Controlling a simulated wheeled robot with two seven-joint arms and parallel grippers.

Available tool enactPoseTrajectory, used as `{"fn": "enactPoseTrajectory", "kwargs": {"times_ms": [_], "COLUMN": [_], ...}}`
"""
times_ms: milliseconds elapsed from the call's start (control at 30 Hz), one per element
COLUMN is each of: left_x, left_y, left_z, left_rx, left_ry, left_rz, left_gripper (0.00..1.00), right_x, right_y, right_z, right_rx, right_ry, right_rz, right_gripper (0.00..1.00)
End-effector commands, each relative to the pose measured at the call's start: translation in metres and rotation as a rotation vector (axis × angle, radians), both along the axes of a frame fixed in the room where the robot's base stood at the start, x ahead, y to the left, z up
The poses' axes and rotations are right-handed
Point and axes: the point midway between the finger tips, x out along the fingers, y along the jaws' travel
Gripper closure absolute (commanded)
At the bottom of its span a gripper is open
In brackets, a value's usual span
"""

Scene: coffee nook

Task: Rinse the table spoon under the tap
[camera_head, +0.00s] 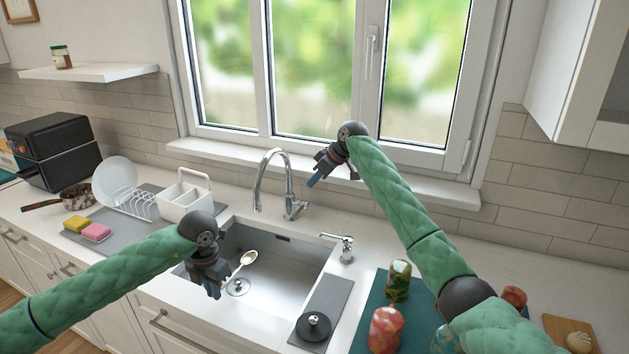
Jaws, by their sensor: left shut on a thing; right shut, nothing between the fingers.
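The table spoon (249,258) is held by my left gripper (213,288) over the left part of the sink. The gripper is shut on its handle, and the bowl of the spoon points up and to the right. The steel sink (290,270) has a round drain below the spoon. The tap (258,185) arches up behind the sink, with its lever on the right of its base. No water stream shows. My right gripper (314,183) is shut and empty, in front of the window, up and to the right of the tap.
A white caddy (183,205), a dish rack with a plate (116,178) and sponges (96,232) stand left of the sink. A soap dispenser (346,250), a black-knobbed lid (314,326) and several jars (385,328) are on the right.

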Motion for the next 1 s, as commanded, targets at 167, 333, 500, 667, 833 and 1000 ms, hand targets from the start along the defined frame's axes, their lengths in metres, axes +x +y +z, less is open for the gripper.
{"fn": "enactPoseTrajectory", "kwargs": {"times_ms": [167,333,500,667,833,1000], "left_x": [-0.012,-0.022,-0.033,-0.040,-0.041,-0.041], "left_y": [0.002,0.004,0.006,0.007,0.007,0.007], "left_z": [0.010,0.018,0.026,0.032,0.033,0.033], "left_rx": [0.000,0.001,0.000,0.000,0.000,0.000], "left_ry": [0.000,0.001,0.001,0.001,0.001,0.001], "left_rz": [0.000,-0.001,0.000,0.000,0.000,0.000], "left_gripper": [1.00,1.00,1.00,1.00,1.00,1.00], "right_x": [0.000,0.000,0.000,0.000,0.000,0.000], "right_y": [0.000,0.000,0.000,0.000,0.000,0.000], "right_z": [0.001,0.002,0.002,0.002,0.002,0.002], "right_rx": [0.000,0.000,0.000,0.000,0.000,0.000], "right_ry": [0.000,0.000,0.000,0.000,0.000,0.000], "right_rz": [0.000,0.000,0.000,0.000,0.000,0.000], "right_gripper": [1.00,1.00,1.00,1.00,1.00,1.00]}}
